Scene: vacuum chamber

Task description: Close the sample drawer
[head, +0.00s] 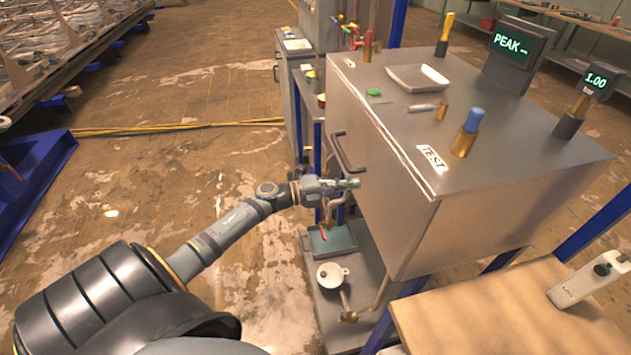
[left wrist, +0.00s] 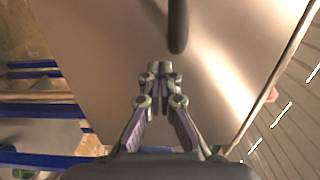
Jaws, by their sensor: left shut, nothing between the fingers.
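The metal chamber (head: 440,215) stands at centre right in the head view. A dark bar handle (head: 345,155) is on its left-hand face. My left gripper (head: 352,183) is shut and empty, with its fingertips close to that face, just below the handle. In the left wrist view the face is a plain metal panel (left wrist: 110,50), and the dark handle (left wrist: 178,25) lies just beyond the shut fingertips (left wrist: 160,68). I cannot tell whether the fingertips touch the panel. No separate drawer front or open gap can be made out. My right gripper is not in view.
A tray (head: 417,78), a blue-capped fitting (head: 468,132) and a pressure display (head: 596,82) are on the chamber top. A wooden table (head: 500,310) stands at front right. Low pipework with a white round part (head: 331,275) sits below. The floor at left is mostly open.

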